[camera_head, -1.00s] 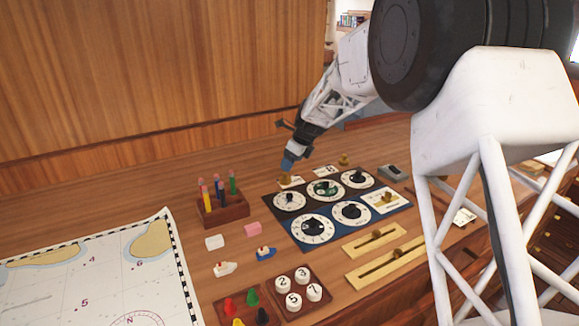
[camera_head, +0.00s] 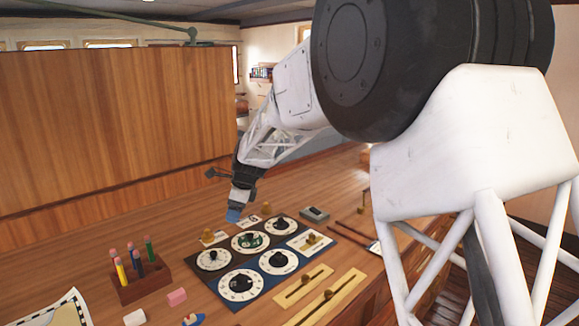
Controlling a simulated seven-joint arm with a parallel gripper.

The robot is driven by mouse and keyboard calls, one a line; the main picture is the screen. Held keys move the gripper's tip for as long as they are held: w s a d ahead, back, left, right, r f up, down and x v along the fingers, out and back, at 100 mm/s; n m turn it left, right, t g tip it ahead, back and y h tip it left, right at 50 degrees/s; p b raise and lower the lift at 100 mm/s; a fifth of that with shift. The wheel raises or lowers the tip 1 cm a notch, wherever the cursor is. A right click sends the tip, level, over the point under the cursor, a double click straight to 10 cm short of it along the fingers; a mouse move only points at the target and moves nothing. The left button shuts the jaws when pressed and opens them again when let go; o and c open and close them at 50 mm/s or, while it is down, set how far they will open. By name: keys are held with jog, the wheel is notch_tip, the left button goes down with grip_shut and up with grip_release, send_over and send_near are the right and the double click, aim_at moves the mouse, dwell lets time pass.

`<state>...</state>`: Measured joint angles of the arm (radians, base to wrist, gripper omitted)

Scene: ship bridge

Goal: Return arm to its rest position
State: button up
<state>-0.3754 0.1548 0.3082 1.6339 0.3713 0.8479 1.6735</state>
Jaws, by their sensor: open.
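My gripper (camera_head: 233,213) is at the lower end of my white arm, pointing down over the back left of the dial panel (camera_head: 231,300). Its blue tip is near the dark panel with several white-faced dials, such as the left back dial (camera_head: 213,259) and the green-centred dial (camera_head: 250,242). I see nothing held in it. The fingers are small in this view, and I cannot tell if they touch the surface. Small brass knobs on white plates, one at the back left (camera_head: 208,236), stand close to it.
A wooden holder (camera_head: 142,287) with coloured pegs stands left of the panel. A tall wooden panel (camera_head: 110,125) rises behind the desk.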

jog(key=s+d+r+n+t+h, duration=0.1)
jog(key=s+d+r+n, duration=0.3)
jog(key=s+d, duration=0.65)
jog(key=s+d+r+n+h, duration=0.1)
jog(key=s+d+r+n, duration=0.35)
jog(key=s+d, duration=0.6)
jog(key=s+d+f+n, duration=0.1)
jog(key=s+d+n, duration=0.2)
jog(key=s, duration=0.6)
jog(key=s+d+f+n+h, duration=0.1)
jog(key=s+d+f+n, duration=0.1)
jog(key=s+d, duration=0.5)
jog(key=s+d+f+n+h, duration=0.1)
jog(key=s+d+n, duration=0.2)
jog(key=s, duration=0.7)
jog(key=shift+s+d+f+n, duration=0.35)
jog(key=shift+s+d, duration=0.05)
jog(key=shift+d, duration=0.6)
